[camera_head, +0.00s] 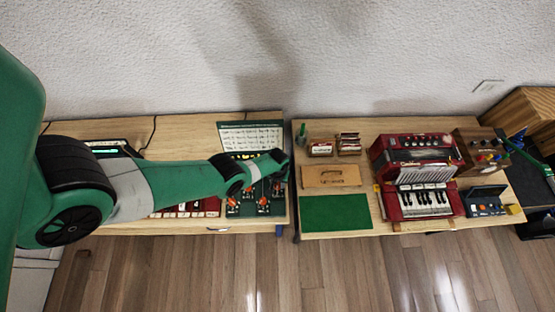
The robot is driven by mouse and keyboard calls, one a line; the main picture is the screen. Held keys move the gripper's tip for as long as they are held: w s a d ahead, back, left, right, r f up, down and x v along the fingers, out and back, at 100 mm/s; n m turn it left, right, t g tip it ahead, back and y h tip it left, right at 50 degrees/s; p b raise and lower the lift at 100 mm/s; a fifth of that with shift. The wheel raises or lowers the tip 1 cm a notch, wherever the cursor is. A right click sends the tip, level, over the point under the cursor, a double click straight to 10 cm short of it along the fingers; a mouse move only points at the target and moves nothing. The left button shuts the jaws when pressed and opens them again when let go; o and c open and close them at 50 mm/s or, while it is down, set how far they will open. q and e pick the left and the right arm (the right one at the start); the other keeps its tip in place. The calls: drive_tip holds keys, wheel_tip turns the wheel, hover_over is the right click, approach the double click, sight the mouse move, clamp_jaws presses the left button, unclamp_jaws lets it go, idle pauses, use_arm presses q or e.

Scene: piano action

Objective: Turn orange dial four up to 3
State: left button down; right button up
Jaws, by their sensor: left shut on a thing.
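A dark green panel (243,211) with several orange dials (263,203) lies at the right end of the left table. My left arm reaches across from the left, and its wrist covers the panel's upper part. My left gripper (277,184) points down at the panel's right side, shut on an orange dial there. The fingertips and that dial are small and partly hidden, so its number and setting cannot be read. A white printed sheet (252,138) stands behind the panel.
Red and white keys (190,209) lie left of the panel, partly under my arm. A gap separates the two tables. The right table holds a green mat (335,212), a wooden box (331,176), and a red accordion (420,190).

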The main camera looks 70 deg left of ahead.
use_arm(q)
drive_tip(key=n, duration=0.6)
drive_tip(key=shift+n, duration=0.3)
drive_tip(key=n, duration=0.5)
drive_tip(key=shift+n, duration=0.3)
drive_tip(key=c, duration=0.5)
unclamp_jaws()
